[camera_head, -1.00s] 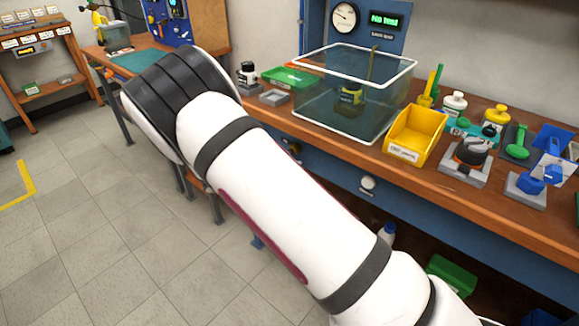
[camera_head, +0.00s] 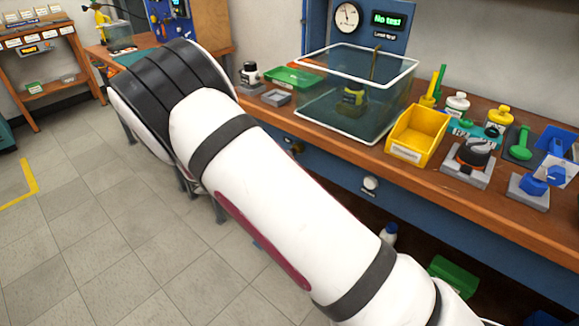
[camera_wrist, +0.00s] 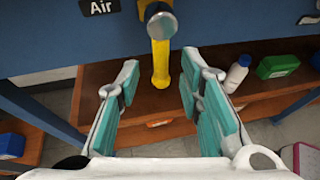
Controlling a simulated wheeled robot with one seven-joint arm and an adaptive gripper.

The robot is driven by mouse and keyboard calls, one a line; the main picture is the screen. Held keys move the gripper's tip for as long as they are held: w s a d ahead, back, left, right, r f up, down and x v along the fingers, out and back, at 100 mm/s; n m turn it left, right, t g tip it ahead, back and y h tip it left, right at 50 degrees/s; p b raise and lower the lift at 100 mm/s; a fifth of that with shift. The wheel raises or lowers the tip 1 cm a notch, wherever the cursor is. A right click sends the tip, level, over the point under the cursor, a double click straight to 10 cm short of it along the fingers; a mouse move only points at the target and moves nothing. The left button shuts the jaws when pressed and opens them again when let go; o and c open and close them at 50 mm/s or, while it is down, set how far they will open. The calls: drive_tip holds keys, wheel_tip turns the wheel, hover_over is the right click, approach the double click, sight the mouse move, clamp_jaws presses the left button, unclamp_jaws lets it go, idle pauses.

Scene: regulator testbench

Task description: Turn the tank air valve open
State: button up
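In the wrist view a yellow valve lever (camera_wrist: 161,66) hangs straight down from a round silver valve end (camera_wrist: 160,22) on the blue bench front. A dark label reading "Air" (camera_wrist: 99,6) sits to its upper left. My gripper (camera_wrist: 160,82) is open, its teal-padded fingers to the left and right of the lever. The lever appears centred in the gap with no visible finger contact. How far ahead of the fingertips it lies is hard to tell. In the head view my arm hides my gripper.
Under the bench is a wooden shelf (camera_wrist: 255,112) with a white bottle (camera_wrist: 237,73) and a green bin (camera_wrist: 277,66). On the bench top stand a clear water tank (camera_head: 330,112), a yellow bin (camera_head: 418,132) and several tools. The tiled floor (camera_head: 90,240) at left is clear.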

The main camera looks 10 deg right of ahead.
drive_tip(key=v, duration=0.9)
drive_tip(key=shift+d+r, duration=0.1)
drive_tip(key=s+d+r+m+g+y, duration=0.55)
drive_tip(key=s+d+r+m, duration=0.65)
drive_tip(key=s+d+r, duration=0.3)
drive_tip(key=s+a+r+m+t+y, duration=0.1)
drive_tip(key=s+r+m+y, duration=0.3)
drive_tip(key=s, duration=0.9)
drive_tip(key=s+a+m+y, duration=0.1)
drive_tip(key=s+m+y, duration=0.2)
drive_tip(key=s+m, duration=0.7)
wheel_tip(320, 180, up, 16)
drive_tip(key=s+n+t+p, duration=0.2)
drive_tip(key=n+t+p, duration=0.1)
drive_tip(key=p, duration=1.1)
drive_tip(key=shift+s+d+p, duration=0.2)
drive_tip(key=shift+s+p, duration=0.15)
drive_tip(key=shift+s, duration=0.05)
